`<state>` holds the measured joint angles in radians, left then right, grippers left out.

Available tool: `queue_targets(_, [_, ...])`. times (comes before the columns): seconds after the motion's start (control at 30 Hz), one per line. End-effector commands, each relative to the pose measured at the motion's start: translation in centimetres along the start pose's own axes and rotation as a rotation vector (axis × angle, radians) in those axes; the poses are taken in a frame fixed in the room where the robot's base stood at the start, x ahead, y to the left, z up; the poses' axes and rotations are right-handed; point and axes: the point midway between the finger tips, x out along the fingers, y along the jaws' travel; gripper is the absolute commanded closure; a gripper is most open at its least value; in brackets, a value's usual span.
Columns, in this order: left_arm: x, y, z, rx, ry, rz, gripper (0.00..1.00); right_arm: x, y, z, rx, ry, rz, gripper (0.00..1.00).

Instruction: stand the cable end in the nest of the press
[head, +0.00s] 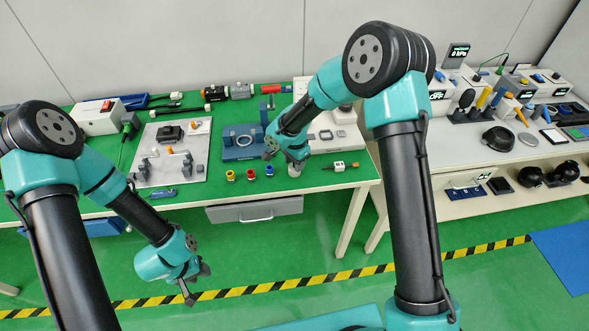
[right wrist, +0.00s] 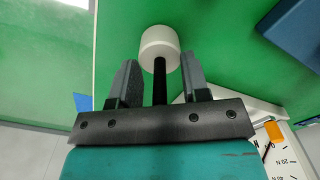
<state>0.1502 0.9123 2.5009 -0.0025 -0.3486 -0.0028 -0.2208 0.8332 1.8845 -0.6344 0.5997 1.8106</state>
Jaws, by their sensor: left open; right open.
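A white cylinder with a black stem (right wrist: 159,46), which looks like the cable end, is in the right wrist view. The stem runs between the fingers of my right gripper (right wrist: 157,82), with a gap on each side. In the head view my right gripper (head: 296,165) is low over the table's front part, and its arm partly hides what is below. A blue base with a ring (head: 238,154), apparently the press, stands just left of it; I cannot make out the nest. My left gripper (head: 195,284) is open and empty, in front of the table.
Small red, yellow and blue pieces (head: 250,174) lie left of my right gripper. A small white block with an orange part (head: 340,166) lies right of it. A grey plate with parts (head: 172,155) is further left. A second bench (head: 450,150) stands at right.

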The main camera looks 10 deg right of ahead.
Motion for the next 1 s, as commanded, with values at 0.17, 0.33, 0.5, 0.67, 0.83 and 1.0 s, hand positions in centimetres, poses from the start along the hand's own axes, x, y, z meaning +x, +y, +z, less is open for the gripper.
queue_targets(0.17, [0.0, 0.0, 0.0, 0.0, 0.0, 0.0, 0.57, -0.02, 0.0, 0.01, 0.0, 0.0, 0.0, 0.58])
queue_targets(0.33, [0.0, 0.0, 0.0, 0.0, 0.0, 0.0, 0.57, -0.02, 0.0, 0.01, 0.0, 0.0, 0.0, 0.7])
queue_targets(0.5, [0.0, 0.0, 0.0, 0.0, 0.0, 0.0, 0.57, -0.02, 0.0, 0.01, 0.0, 0.0, 0.0, 0.86])
queue_targets(0.67, [0.0, 0.0, 0.0, 0.0, 0.0, 0.0, 0.57, -0.02, 0.0, 0.01, 0.0, 0.0, 0.0, 1.0])
queue_targets(0.83, [0.0, 0.0, 0.0, 0.0, 0.0, 0.0, 0.57, -0.03, -0.01, 0.01, 0.0, 0.0, 0.0, 1.0])
queue_targets(1.0, [0.0, 0.0, 0.0, 0.0, 0.0, 0.0, 0.57, -0.05, -0.01, 0.0, 0.0, 0.0, 0.0, 1.0])
